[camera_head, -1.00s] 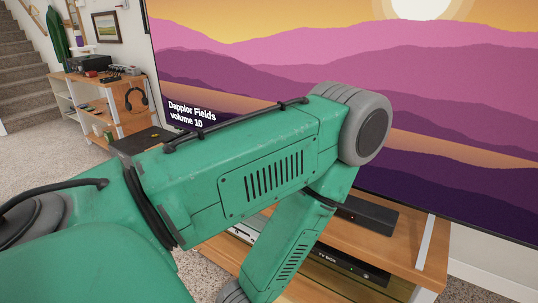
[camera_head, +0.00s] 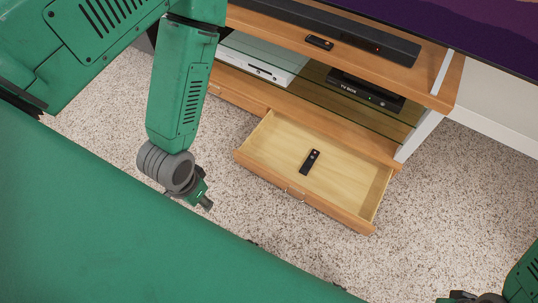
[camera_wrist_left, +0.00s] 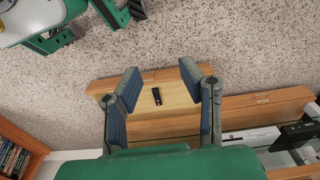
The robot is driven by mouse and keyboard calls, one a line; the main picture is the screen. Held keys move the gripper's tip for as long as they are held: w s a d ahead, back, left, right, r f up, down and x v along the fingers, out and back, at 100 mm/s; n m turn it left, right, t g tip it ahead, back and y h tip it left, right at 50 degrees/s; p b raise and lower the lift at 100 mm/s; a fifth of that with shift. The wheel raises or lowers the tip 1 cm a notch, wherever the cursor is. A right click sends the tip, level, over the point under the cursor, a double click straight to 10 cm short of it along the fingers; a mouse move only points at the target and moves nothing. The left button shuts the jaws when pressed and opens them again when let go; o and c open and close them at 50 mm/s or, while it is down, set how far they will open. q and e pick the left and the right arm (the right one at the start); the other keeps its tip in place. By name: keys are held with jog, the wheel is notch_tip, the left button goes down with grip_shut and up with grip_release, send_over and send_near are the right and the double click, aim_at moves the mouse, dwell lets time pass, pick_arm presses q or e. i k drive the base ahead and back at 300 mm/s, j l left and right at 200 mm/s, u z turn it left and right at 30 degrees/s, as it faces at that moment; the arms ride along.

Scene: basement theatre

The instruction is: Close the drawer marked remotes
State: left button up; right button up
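The open drawer (camera_head: 345,205) is pulled out from the right part of the low wooden TV stand. A black remote (camera_head: 310,162) lies inside it. No marking is readable on its front. My left gripper (camera_head: 207,203) is left of the drawer, apart from it, over the carpet. In the left wrist view my left gripper (camera_wrist_left: 165,88) is open and empty, and the drawer (camera_wrist_left: 172,102) with the remote (camera_wrist_left: 157,96) shows beyond and between its fingers. My right gripper (camera_head: 477,296) is at the bottom right edge, partly cut off, with its fingers apart, away from the drawer.
A shut drawer front (camera_head: 236,100) is left of the open one. Above are a glass shelf with a white console (camera_head: 262,60) and a TV box (camera_head: 366,90), and the top with a soundbar (camera_head: 335,30) and another remote (camera_head: 319,42). Carpet (camera_head: 300,245) in front is clear.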

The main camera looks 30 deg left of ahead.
aim_at(345, 183)
jog(key=l+u, duration=0.4)
jog(key=k+l+u, duration=0.1)
jog(key=l+u, duration=0.2)
jog(key=u, duration=0.15)
jog(key=i+j+z, duration=0.25)
jog(key=z, duration=0.25)
jog(key=i+j+z, duration=0.2)
jog(key=j+z, duration=0.3)
jog(key=i+j+z, duration=0.15)
jog(key=j+z, duration=0.15)
jog(key=z, duration=0.2)
